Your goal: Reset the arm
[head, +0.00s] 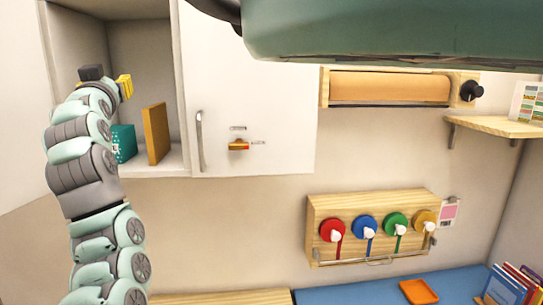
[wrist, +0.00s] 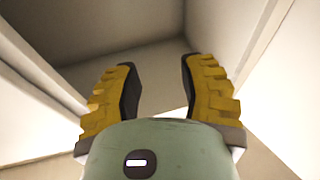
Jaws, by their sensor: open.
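My gripper (wrist: 158,90) shows in the wrist view with its two yellow, dark-padded fingers spread apart and nothing between them. In the head view my gripper (head: 108,80) is at the top left, raised in front of the open section of a wall cabinet (head: 183,90). My arm reaches up to it from the bottom left. Beyond the fingers, the wrist view shows only the bare, pale walls of a corner.
A teal box (head: 123,143) and an upright brown board (head: 156,133) stand on the cabinet's floor close to my arm. A white cabinet door (head: 250,100) is beside them. A wooden rack (head: 372,205) with coloured round pieces hangs at right. An orange tray (head: 418,291) lies on a blue surface (head: 350,288).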

